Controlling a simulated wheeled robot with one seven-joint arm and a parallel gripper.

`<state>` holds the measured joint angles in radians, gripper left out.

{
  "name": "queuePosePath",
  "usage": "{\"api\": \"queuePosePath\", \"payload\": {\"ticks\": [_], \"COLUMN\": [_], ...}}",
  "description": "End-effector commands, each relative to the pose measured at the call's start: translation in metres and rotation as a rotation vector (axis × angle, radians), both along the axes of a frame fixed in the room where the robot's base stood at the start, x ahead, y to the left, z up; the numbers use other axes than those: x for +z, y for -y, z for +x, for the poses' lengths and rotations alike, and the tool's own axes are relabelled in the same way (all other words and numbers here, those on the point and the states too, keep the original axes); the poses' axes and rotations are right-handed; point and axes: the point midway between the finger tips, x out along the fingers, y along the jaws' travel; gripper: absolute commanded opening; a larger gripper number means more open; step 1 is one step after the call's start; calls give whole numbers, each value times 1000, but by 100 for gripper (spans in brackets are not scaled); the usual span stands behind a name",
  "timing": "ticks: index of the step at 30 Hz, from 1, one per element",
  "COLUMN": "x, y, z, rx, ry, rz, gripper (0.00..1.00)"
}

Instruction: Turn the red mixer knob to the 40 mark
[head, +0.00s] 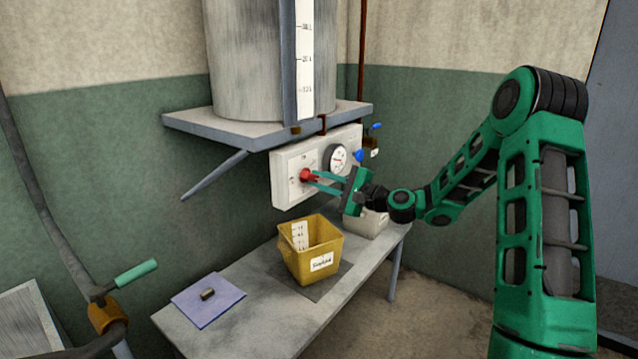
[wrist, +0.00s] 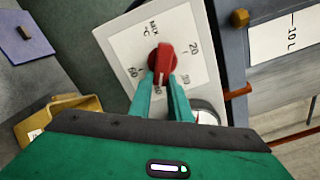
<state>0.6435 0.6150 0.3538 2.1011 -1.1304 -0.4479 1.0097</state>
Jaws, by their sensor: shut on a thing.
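The red mixer knob (head: 305,175) sits on the white panel (head: 288,193) on the wall. In the wrist view the knob (wrist: 161,60) stands on a dial plate (wrist: 128,50) with printed numbers. 20 and 30 show on the right and 60 on the left; the lower marks are partly hidden by the fingers. My gripper (head: 313,181) reaches the panel from the right. Its two green fingers (wrist: 161,84) are shut on the knob's lower part. I cannot tell exactly which mark the knob points at.
A round gauge (head: 338,158) and a blue knob (head: 359,155) are right of the red knob. The shelf (head: 240,130) bearing a tank (head: 245,70) overhangs the panel.

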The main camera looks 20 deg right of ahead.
Motion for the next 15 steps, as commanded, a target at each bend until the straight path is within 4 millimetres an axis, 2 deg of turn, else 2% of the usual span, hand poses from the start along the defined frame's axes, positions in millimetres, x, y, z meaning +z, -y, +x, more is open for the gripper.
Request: {"api": "queuePosePath", "payload": {"ticks": [1,3,4,6,15], "x": [-3,-3,-4,-3,-1], "y": [7,7,7,6,3], "z": [2,2,2,1,-1], "rx": [-14,-14,-14,-11,-5], "ry": [-4,-4,-4,-4,-1], "rz": [-7,-7,-7,-6,-3], "gripper": [0,0,24,36,36]}}
